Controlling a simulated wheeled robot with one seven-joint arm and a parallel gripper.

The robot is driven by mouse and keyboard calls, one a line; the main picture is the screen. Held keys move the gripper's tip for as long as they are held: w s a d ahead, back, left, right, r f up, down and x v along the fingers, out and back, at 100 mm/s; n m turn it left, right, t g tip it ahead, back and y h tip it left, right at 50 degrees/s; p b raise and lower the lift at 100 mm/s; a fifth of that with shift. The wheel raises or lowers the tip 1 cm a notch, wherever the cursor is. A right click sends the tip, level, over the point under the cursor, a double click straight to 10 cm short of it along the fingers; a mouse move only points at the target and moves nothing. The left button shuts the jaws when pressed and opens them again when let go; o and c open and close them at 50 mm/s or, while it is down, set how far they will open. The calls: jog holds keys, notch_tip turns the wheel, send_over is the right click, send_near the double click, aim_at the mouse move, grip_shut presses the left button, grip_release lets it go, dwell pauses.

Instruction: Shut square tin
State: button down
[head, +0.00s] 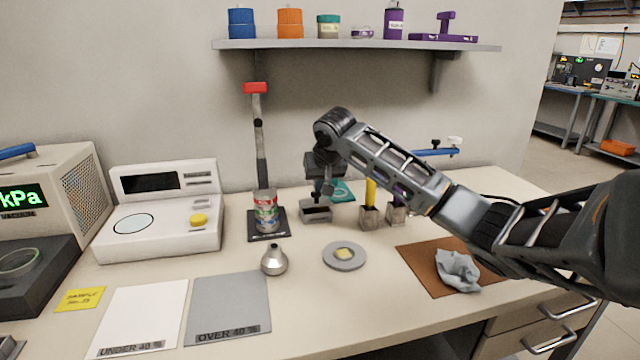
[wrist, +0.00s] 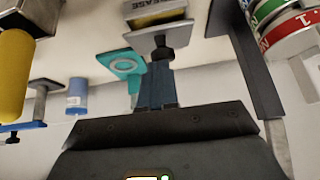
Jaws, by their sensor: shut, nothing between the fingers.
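The square tin (head: 314,215) is a small grey metal box on the bench, just in front of the wall side and right of a stacked can. Its top shows a dark opening in the head view. In the wrist view a grey box with lettering (wrist: 158,20) and a yellowish strip inside appears to be this tin, cut off by the top edge. My gripper (head: 327,188) is shut and empty, close above and behind the tin. Its narrow tip (wrist: 160,50) shows close to the box in the wrist view. I cannot tell whether they touch. The lid's position is unclear.
A teal object (head: 342,191) lies behind. A grey disc (head: 345,264) and a metal flask (head: 274,261) stand in front.

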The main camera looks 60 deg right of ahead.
jog(key=shift+w+a+r+t+p, duration=0.3)
jog(key=shift+w+r+p, duration=0.05)
jog(key=shift+w+p, duration=0.15)
jog(key=shift+a+p, duration=0.1)
jog(key=shift+p, duration=0.35)
jog(key=shift+s+a+f+t+h+p, duration=0.25)
jog(key=shift+s+f+h+p, duration=0.15)
jog(key=shift+f+p, duration=0.2)
jog(key=shift+s+a+f+t+h+p, duration=0.1)
jog(key=shift+s+f+t+h+p, duration=0.2)
jog(key=shift+s+f+p, duration=0.25)
jog(key=shift+s+f+h+b, duration=0.25)
jog(key=shift+f+h+b, duration=0.1)
jog(key=shift+f+h, duration=0.05)
jog(key=shift+r+t, duration=0.1)
jog(key=shift+t, duration=0.15)
